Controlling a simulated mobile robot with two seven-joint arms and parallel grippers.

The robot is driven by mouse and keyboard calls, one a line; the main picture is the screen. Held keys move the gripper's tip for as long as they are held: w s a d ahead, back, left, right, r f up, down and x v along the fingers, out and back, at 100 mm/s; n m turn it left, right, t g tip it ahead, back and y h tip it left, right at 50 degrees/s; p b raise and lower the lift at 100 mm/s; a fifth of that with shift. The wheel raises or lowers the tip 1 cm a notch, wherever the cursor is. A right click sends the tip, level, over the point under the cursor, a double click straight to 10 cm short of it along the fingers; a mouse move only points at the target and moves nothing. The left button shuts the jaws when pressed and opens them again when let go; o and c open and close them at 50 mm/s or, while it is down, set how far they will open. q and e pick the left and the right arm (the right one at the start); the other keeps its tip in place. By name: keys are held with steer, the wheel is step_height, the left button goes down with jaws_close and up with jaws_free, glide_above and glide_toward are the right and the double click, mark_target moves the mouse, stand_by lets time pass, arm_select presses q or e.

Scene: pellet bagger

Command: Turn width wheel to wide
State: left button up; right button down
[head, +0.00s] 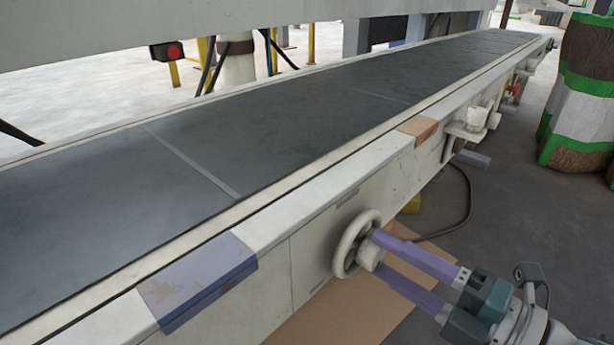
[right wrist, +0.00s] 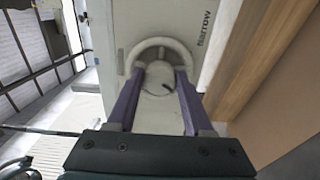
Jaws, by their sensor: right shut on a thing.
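The width wheel (head: 351,240) is a cream handwheel on the side panel of the conveyor, below its near edge. It also shows in the right wrist view (right wrist: 160,47), with a round hub (right wrist: 160,79) at its middle. The word "narrow" is printed on the panel beside the wheel. My right gripper (head: 374,249) comes in from the lower right, its two purple fingers reaching to the wheel. In the right wrist view its fingertips (right wrist: 160,75) lie on either side of the hub, shut on the wheel. My left gripper is not in view.
The conveyor's dark belt (head: 270,120) runs from lower left to upper right. Purple (head: 198,279) and orange (head: 417,129) patches mark its edge rail. A stack of green, white and brown bags (head: 585,90) stands at the far right. A dark cable lies on the floor behind the wheel.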

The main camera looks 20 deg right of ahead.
stand_by(0.5)
steer(key=shift+c, duration=1.5)
jaws_free()
steer(key=p+v, duration=0.2)
steer(key=v, duration=0.8)
